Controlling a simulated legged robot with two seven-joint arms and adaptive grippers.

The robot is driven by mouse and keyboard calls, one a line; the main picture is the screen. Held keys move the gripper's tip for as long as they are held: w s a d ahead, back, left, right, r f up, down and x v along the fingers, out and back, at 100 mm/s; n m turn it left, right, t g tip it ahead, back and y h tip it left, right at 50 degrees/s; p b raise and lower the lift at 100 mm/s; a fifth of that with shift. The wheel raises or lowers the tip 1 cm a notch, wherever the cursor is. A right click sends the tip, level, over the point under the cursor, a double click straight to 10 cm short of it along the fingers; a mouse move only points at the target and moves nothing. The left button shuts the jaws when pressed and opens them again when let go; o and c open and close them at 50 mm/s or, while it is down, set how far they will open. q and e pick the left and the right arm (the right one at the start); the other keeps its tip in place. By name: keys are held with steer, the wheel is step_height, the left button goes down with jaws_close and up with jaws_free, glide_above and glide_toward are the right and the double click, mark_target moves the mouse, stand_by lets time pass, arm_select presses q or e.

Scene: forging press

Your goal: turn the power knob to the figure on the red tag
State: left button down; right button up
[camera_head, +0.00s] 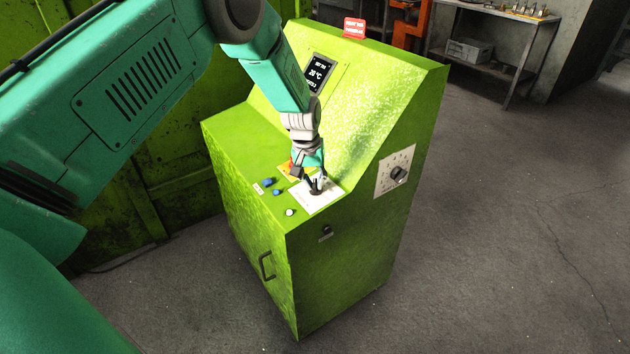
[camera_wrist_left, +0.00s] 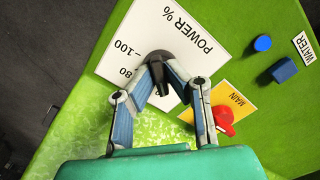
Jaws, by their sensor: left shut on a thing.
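The black power knob (camera_wrist_left: 160,60) stands on a white plate (camera_wrist_left: 135,25) marked POWER %. The marks 100 and 80 show on the plate in the left wrist view; other marks are hidden by my gripper. My left gripper (camera_wrist_left: 161,76) is shut on the knob, with one finger on each side. In the head view my left gripper (camera_head: 314,180) reaches down onto the plate (camera_head: 322,202) on the green console. The red tag (camera_head: 354,28) stands on the console's top edge; its small white print is too small to read surely. My right gripper is not in view.
A red knob (camera_wrist_left: 226,118) on a yellow MAIN plate (camera_wrist_left: 240,100) sits close beside my left gripper. Another dial (camera_head: 398,174) is on the console's right side. A display (camera_head: 319,72) is on the sloped face.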

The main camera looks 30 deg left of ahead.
arm_select(q)
steer(key=shift+w+a+r+m, duration=0.15)
steer(key=shift+w+r+m, duration=0.2)
steer(key=shift+m, duration=0.55)
steer(key=c, duration=1.6)
jaws_free()
steer(key=shift+f, duration=0.15)
steer(key=shift+s+f, duration=0.1)
steer(key=r, duration=0.4)
steer(key=s+r, duration=0.1)
steer(key=r, duration=0.2)
steer(key=a+r, duration=0.1)
steer(key=r, duration=0.3)
steer(key=shift+s+r, duration=0.2)
steer(key=shift+r, duration=0.15)
